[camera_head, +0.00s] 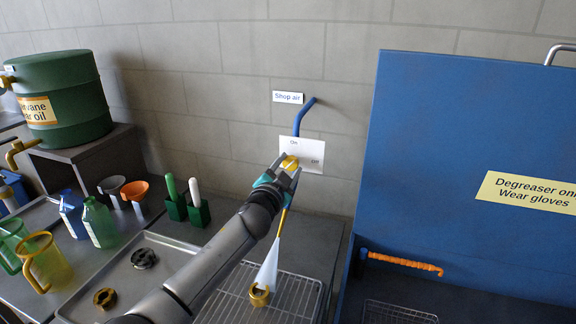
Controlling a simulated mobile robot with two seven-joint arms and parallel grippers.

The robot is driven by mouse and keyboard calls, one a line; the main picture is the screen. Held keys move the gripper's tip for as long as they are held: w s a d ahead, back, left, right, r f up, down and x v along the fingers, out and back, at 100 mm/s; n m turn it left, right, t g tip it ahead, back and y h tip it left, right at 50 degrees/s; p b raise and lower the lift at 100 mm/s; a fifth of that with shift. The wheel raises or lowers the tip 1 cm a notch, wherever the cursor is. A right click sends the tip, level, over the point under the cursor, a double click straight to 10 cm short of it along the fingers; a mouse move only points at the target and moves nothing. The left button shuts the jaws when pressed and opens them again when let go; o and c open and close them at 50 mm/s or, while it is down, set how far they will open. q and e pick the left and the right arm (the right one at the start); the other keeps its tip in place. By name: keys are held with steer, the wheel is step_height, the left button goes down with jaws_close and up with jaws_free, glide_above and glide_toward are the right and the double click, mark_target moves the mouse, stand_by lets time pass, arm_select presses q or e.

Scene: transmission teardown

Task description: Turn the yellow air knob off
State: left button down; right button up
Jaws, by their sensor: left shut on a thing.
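The yellow air knob (289,163) sits on a white plate (313,148) on the wall, below the "Shop air" sign (287,97). The plate reads "On" at its upper left and "Off" at its right. My left gripper (285,171) is at the plate, shut on the knob, with its fingers covering part of it. A yellow nozzle (284,221) hangs below, and a pale cone of air (268,266) points down from it to a brass ring part (259,295). My right gripper is not in view.
The brass part rests on a wire rack (295,305). A blue degreaser cabinet (430,130) stands at the right. Trays, jugs, funnels and brushes fill the bench at left, with a green oil drum (75,95) behind.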

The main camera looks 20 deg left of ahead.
arm_select(q)
steer(key=m, duration=0.5)
steer(key=shift+m+p, duration=0.3)
steer(key=shift+p, duration=0.05)
steer(key=shift+f+m, duration=0.1)
steer(key=shift+m, duration=2.1)
steer(key=shift+c, duration=1.5)
jaws_free()
steer(key=shift+s+f+p, duration=0.1)
steer(key=shift+s+p, duration=0.25)
steer(key=shift+s, duration=0.05)
steer(key=s, duration=1.4)
steer(key=shift+s+a, duration=0.2)
